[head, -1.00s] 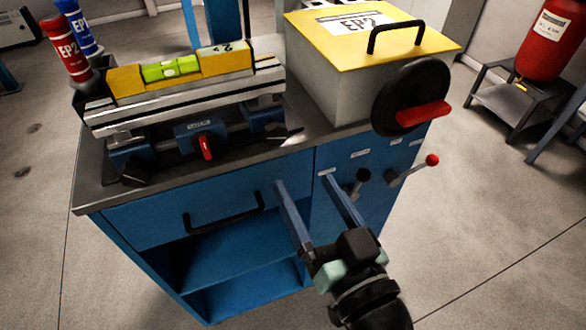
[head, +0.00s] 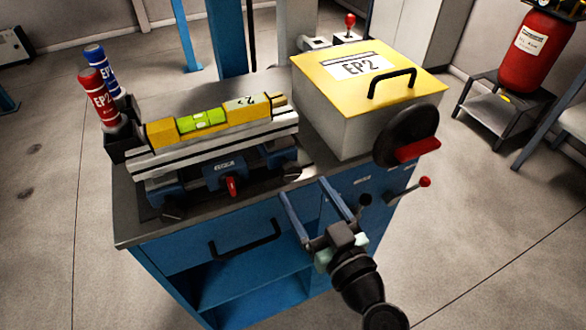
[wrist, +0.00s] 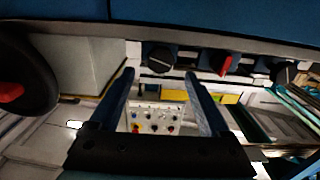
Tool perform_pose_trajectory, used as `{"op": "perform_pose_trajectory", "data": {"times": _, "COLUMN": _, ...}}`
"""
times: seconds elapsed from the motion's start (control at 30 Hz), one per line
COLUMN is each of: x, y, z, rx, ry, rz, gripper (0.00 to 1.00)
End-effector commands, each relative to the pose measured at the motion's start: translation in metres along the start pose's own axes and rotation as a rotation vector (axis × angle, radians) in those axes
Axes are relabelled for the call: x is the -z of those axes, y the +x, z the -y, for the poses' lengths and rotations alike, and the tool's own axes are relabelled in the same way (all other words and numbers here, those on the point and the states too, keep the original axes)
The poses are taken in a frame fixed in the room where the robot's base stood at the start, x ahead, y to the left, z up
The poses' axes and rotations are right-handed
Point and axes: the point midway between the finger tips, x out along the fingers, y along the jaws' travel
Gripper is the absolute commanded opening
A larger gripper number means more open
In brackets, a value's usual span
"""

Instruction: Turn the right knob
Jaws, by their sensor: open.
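A row of three knobs sits along the front of the blue-and-silver fixture on the bench. The right knob (head: 291,170) is black, just above my gripper's fingers in the head view. The middle knob (head: 231,187) is red and the left one (head: 173,212) is black. In the wrist view the order is reversed: the right knob (wrist: 160,58) shows beyond and between my fingers, with the red knob (wrist: 222,64) beside it. My gripper (head: 305,190) is open and empty, in front of the bench's top edge. It also shows in the wrist view (wrist: 159,75). I see no contact with the knob.
A yellow-lidded box (head: 345,110) with a black wheel (head: 405,135) stands right of the fixture. A red-tipped lever (head: 424,182) and a black-ended one (head: 364,200) stick out from the cabinet front. A drawer handle (head: 246,240) is at lower left.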

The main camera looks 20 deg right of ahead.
Motion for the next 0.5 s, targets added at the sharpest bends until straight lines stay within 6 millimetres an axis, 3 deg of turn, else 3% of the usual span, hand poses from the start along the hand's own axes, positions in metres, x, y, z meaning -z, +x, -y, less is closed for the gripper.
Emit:
{"op": "perform_pose_trajectory", "data": {"times": 0.2, "x": 0.002, "y": 0.038, "z": 0.000, "rx": 0.001, "ry": 0.000, "rz": -0.001, "gripper": 0.81}}
{"op": "perform_pose_trajectory", "data": {"times": 0.5, "x": 0.000, "y": 0.054, "z": 0.000, "rx": 0.000, "ry": -0.001, "rz": 0.001, "gripper": 0.81}}
